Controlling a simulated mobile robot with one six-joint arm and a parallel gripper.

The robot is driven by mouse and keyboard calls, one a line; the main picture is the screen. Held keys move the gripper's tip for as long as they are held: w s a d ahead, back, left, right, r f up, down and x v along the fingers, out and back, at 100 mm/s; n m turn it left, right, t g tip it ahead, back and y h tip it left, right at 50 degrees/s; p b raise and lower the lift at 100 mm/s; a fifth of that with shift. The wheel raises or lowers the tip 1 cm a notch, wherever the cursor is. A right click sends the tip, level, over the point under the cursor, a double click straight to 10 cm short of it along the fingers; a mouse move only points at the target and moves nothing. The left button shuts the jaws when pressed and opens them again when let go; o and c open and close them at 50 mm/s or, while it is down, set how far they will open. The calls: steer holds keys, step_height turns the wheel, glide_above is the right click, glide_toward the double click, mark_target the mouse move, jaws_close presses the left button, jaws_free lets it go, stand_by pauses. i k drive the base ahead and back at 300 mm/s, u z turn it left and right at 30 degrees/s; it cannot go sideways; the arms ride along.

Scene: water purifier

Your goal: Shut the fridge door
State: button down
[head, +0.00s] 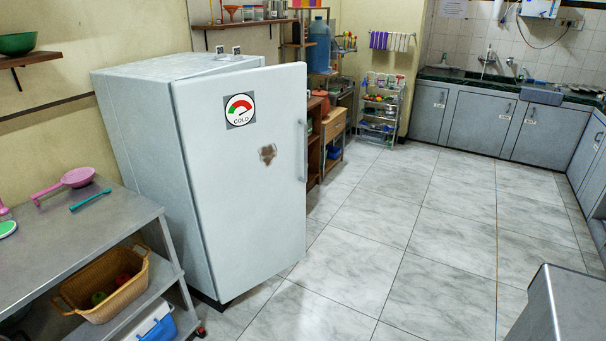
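The fridge (145,135) stands left of centre against the wall, a pale grey-white cabinet. Its door (240,210) faces me and carries a round "COLD" dial sticker and a brown stain. The door looks partly open: its right edge stands out past the cabinet's right side, with the hinge side at the left. A vertical handle (303,150) is on the door's right edge. The fridge's inside is hidden behind the door. My gripper is not in view.
A steel shelf table (120,220) with a basket (105,285) stands close left of the fridge. A wooden cabinet (333,125) and rack (380,110) are behind its right side. A grey block (575,305) is at lower right. The tiled floor (420,240) is clear.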

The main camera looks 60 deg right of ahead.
mark_target(244, 134)
steer(key=z, duration=0.3)
steer(key=i, duration=0.95)
steer(key=z, duration=0.3)
